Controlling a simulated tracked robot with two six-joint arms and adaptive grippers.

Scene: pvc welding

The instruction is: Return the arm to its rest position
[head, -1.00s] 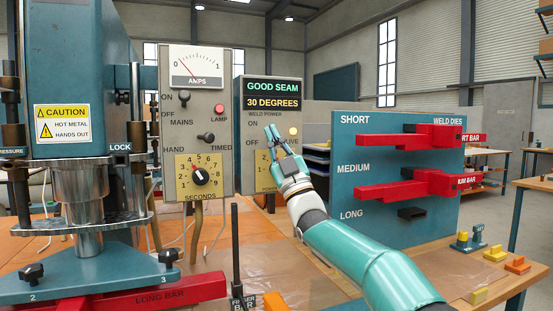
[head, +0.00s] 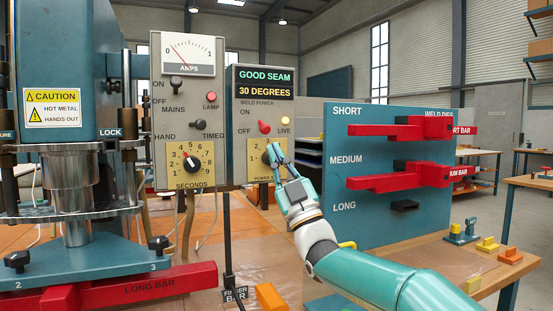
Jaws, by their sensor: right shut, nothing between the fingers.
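My right gripper (head: 275,152) is shut and empty, with its fingertips pointing up in front of the lower part of the weld power box (head: 232,130). Its fingers partly cover the power dial (head: 258,162); I cannot tell whether they touch it. The red weld power switch (head: 264,127) sits just above the fingertips, beside the lit yellow live lamp (head: 285,121). The display (head: 265,84) reads GOOD SEAM, 30 DEGREES. My left gripper is not in view.
The blue weld dies board (head: 350,225) with red bars stands right of my arm. The teal press (head: 65,70) and the red long bar (head: 150,287) are at the left. The timer box (head: 225,100) stands between. Orange and yellow blocks (head: 487,244) lie at the right.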

